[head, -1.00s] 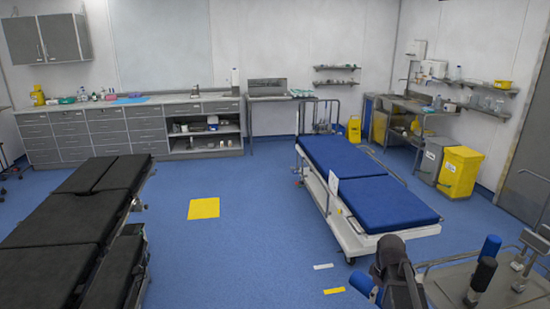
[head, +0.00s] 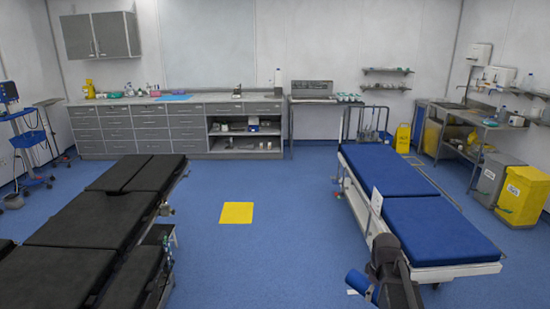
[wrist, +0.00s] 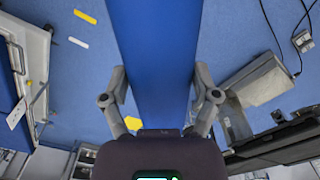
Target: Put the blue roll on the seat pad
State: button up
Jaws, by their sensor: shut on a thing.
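The blue roll (head: 357,281) shows at the lower right of the head view, beside my dark gripper, which partly hides it. In the wrist view my gripper (wrist: 159,85) is shut on the roll (wrist: 152,45), with one finger on each side of it. The roll is off the floor and apart from both tables. The black operating table (head: 90,219) stands at the left of the head view, with several flat black pads. I cannot tell from a mark which is the seat pad. The pads I see are bare.
A trolley with two blue pads (head: 432,221) stands to the right, close to my gripper in the picture. Open blue floor with a yellow square (head: 237,213) lies between it and the black table. Grey cabinets (head: 147,128) line the back wall.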

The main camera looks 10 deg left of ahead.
aim_at(104, 214)
jog(key=u, duration=0.35)
jog(key=i, duration=1.3)
jog(key=u, duration=0.5)
jog(key=i, duration=0.7)
jog(key=u, duration=0.6)
jog(key=i, duration=0.75)
jog(key=u, duration=0.75)
jog(key=i, duration=1.05)
jog(key=u, duration=0.5)
